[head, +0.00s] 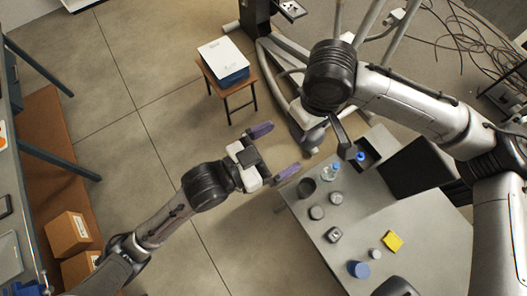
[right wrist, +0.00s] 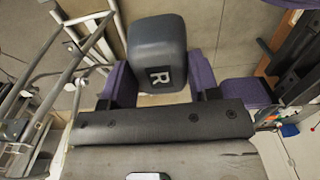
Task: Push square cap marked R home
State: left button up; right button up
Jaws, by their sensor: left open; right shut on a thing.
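The square cap marked R (right wrist: 158,55) is a dark grey rounded block with a pale R on the face toward the right wrist camera. My right gripper (right wrist: 160,80) is shut on it, a purple finger on each side. In the head view I cannot make out the cap or the right fingertips; my right arm covers much of that area. My left gripper (head: 275,151) is open and empty, its purple fingers apart over the floor beside the grey table. Light metal tubes of the elliptical (head: 285,75) show beyond my right arm; whether the cap touches any tube is unclear.
The grey table (head: 420,255) holds several jars, a yellow block (head: 392,242) and a blue-lidded pot (head: 358,269). A small stool (head: 229,88) bears a white and blue box (head: 222,60). Cardboard boxes (head: 68,236) stand at left. Cables lie upper right.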

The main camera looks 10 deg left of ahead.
aim_at(315, 138)
pick_arm(q)
jog(key=x, duration=0.8)
jog(key=shift+d, duration=0.1)
jog(key=shift+c, duration=0.5)
jog(key=shift+d, duration=0.1)
jog(key=c, duration=0.8)
pick_arm(e)
jog(key=shift+w, duration=0.1)
pick_arm(q)
jog(key=shift+s, duration=0.1)
pick_arm(e)
jog(key=o, duration=0.7)
pick_arm(q)
jog(key=shift+c, duration=0.6)
pick_arm(e)
jog(key=o, duration=0.3)
jog(key=shift+a, duration=0.1)
pick_arm(q)
jog(key=shift+w, duration=0.25)
pick_arm(e)
jog(key=shift+s, duration=0.25)
